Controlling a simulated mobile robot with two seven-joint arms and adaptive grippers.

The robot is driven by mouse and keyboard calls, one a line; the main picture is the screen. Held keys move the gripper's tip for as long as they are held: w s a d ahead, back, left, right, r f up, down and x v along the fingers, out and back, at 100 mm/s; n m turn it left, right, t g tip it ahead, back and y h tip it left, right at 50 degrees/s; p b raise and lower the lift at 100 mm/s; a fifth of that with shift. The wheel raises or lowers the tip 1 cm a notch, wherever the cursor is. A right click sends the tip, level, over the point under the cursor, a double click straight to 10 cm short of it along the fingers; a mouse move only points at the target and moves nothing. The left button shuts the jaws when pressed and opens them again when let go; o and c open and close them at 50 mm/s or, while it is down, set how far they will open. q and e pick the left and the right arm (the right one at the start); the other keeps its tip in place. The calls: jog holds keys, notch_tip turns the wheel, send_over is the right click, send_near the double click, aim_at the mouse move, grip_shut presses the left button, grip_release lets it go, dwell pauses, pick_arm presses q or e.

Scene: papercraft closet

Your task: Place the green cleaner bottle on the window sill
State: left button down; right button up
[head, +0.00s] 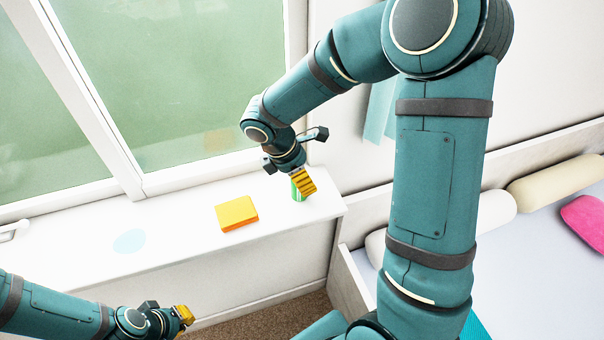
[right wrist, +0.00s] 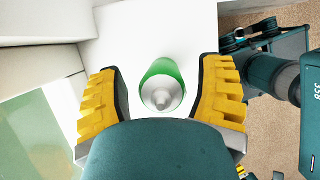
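The green cleaner bottle (head: 298,190) stands upright on the white window sill (head: 180,230), near the sill's right end. In the right wrist view the bottle (right wrist: 163,88) shows its grey-white nozzle toward the camera. My right gripper (head: 303,182) is above and around the bottle and partly hides it in the head view. In the right wrist view its yellow fingers (right wrist: 163,98) are wide apart, with a visible gap on each side of the bottle. My left gripper (head: 184,316) is low in front of the sill, away from the bottle; its finger opening is unclear.
A yellow-orange block (head: 237,214) lies on the sill left of the bottle. A pale blue round patch (head: 129,241) is farther left. The window (head: 180,80) rises behind the sill. A bed with a pink pillow (head: 585,222) is at the right.

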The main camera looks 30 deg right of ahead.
jog(key=shift+r, duration=0.35)
jog(key=p+v, duration=0.1)
jog(key=v, duration=1)
jog(key=shift+a+r+p, duration=0.25)
jog(key=shift+r+p, duration=0.05)
jog(key=shift+p, duration=0.1)
jog(key=shift+f, duration=0.1)
